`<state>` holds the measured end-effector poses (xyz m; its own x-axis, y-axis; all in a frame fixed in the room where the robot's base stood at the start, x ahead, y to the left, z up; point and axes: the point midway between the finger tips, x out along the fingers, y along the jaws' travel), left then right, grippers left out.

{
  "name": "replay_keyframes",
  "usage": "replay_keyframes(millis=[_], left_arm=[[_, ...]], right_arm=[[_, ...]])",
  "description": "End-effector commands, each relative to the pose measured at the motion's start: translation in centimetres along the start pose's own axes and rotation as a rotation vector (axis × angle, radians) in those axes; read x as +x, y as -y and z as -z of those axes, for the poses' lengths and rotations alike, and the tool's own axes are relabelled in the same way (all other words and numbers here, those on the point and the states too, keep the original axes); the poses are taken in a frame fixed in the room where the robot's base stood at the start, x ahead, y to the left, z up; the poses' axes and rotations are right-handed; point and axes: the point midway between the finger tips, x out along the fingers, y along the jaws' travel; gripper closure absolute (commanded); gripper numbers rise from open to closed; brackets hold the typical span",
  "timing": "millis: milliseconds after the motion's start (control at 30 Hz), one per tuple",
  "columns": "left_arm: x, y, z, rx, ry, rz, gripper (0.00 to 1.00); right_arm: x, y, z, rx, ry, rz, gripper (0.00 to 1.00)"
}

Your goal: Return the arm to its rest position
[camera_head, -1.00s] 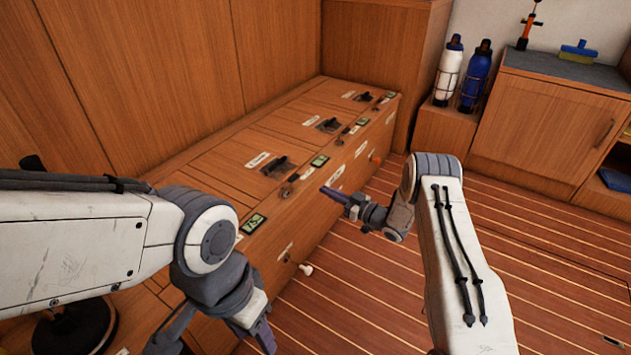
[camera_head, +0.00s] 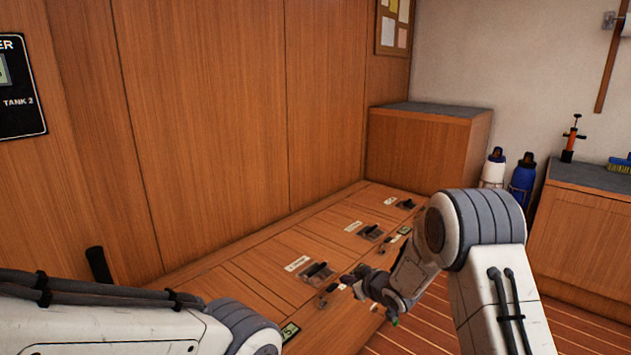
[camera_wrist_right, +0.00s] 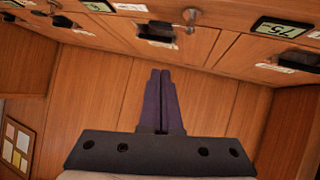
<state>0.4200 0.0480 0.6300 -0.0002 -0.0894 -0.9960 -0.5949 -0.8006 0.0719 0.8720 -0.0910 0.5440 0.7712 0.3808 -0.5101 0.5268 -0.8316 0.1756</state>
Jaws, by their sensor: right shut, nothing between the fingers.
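My right arm rises at the right of the head view and bends at its elbow. Its wrist and right gripper (camera_head: 362,284) hang over the front edge of the wooden bench (camera_head: 262,262), small and partly blurred there. In the right wrist view the right gripper's two dark purple fingers (camera_wrist_right: 163,82) lie together, shut, with nothing between them. They point toward a black lever (camera_wrist_right: 158,30) on the bench. My left arm crosses the bottom left of the head view; its gripper is out of frame.
The bench top carries several black levers (camera_head: 318,270), labels and small green displays (camera_head: 290,332). A grey-topped wooden cabinet (camera_head: 430,150) stands at the back. A white bottle (camera_head: 494,170) and a blue bottle (camera_head: 522,183) stand at the right. Striped floor (camera_head: 430,320) shows in front of the bench.

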Motion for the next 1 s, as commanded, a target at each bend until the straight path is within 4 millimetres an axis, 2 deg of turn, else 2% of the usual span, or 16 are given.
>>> replay_keyframes(millis=[33,167,200,267,333,400,500,600,800,900,1000], left_arm=[[-0.2,0.0,0.0,0.000,0.000,0.000,0.50],[-0.5,0.0,0.0,0.000,0.000,0.000,0.50],[-0.6,0.0,0.0,0.000,0.000,0.000,0.50],[-0.7,-0.1,0.0,0.000,0.000,0.000,0.50],[-0.8,-0.1,0.1,0.000,0.000,0.000,0.50],[-1.0,-0.1,0.1,0.000,0.000,0.000,0.50],[-1.1,-0.1,0.1,0.000,0.000,0.000,0.50],[-1.2,-0.1,0.1,0.000,0.000,0.000,0.50],[-1.4,-0.1,0.1,0.000,0.000,0.000,0.50],[-4.8,-0.3,0.3,0.000,0.000,0.000,0.50],[-7.1,-0.5,0.4,0.000,-0.001,0.000,0.50]], right_arm=[[-1.8,2.0,2.0,-0.007,0.058,-0.011,1.00],[-7.2,6.8,3.3,0.010,0.241,-0.028,1.00],[-9.3,8.4,3.4,0.016,0.298,-0.025,1.00],[-12.6,11.0,3.1,0.028,0.384,-0.014,1.00],[-16.9,14.0,2.2,0.044,0.486,0.011,1.00],[-21.0,16.7,1.0,0.056,0.583,0.045,1.00],[-26.2,19.9,-0.8,0.068,0.698,0.098,1.00],[-30.6,22.3,-2.6,0.070,0.795,0.153,1.00],[-38.6,25.8,-6.0,0.062,0.960,0.268,1.00],[-40.2,25.1,-3.2,0.065,0.966,0.265,1.00],[-41.3,24.7,-1.2,0.066,0.966,0.264,1.00]])
